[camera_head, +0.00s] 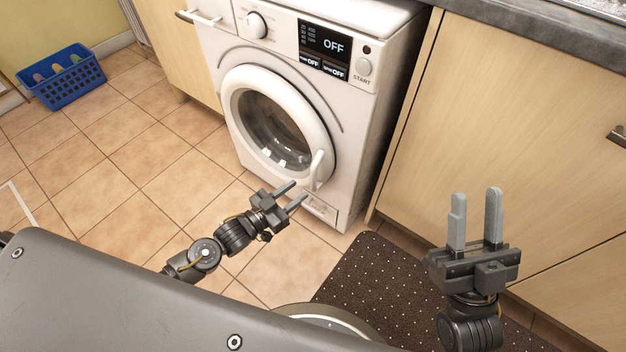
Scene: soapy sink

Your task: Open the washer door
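The white washer (352,112) stands at the upper middle of the head view. Its round door (241,103) has a dark glass window and appears shut. The door handle (317,168) is a white bar on the lower right of the door rim. My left gripper (297,190) is open and empty, with its fingers pointing toward the handle, just below and left of it. Whether it touches the handle cannot be told. My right gripper (476,205) is open and empty, fingers up, in front of the wooden cabinet to the right.
A blue basket (62,80) with colored items sits on the tiled floor at the far left. A dark dotted mat (375,285) lies below the right cabinet (510,115). Open tile floor (140,160) lies left of the washer. A grey countertop (540,20) runs along the top right.

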